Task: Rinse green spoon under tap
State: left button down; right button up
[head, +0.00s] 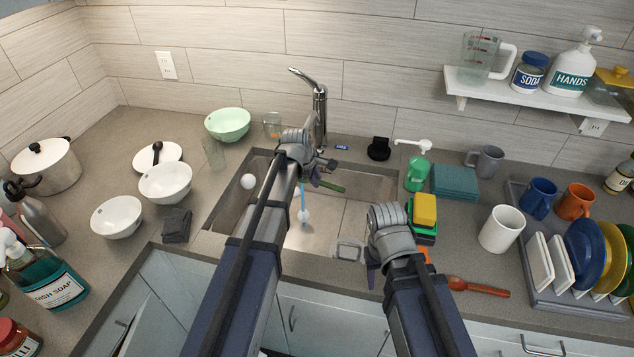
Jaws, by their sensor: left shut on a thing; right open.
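The green spoon (332,187) is over the sink (322,245), with its green part sticking out to the right of my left gripper (318,176). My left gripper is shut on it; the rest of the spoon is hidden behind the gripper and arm. The metal tap (319,104) stands at the sink's back edge, behind my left gripper. A thin blue streak (303,198) with a whitish blob at its lower part shows in the sink; I cannot tell whether it is water. My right gripper (371,278) is open and empty near the sink's front right edge.
A white round thing (248,181) is at the sink's left. A yellow and green sponge stack (424,210) is close to my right arm. An orange-red spoon (478,287) lies at the front right. Bowls (165,182) stand left; a dish rack (575,298) stands right.

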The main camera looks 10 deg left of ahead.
pick_arm(q)
jog(key=shift+d, duration=0.15)
jog(key=shift+w+d, duration=0.3)
jog(key=shift+d, duration=0.1)
dwell(0.5)
jog(key=s+d, duration=0.4)
jog(key=s, duration=0.3)
dwell(0.5)
jog(key=shift+d+r, duration=0.1)
pick_arm(e)
jog(key=shift+r, duration=0.1)
dwell(1.1)
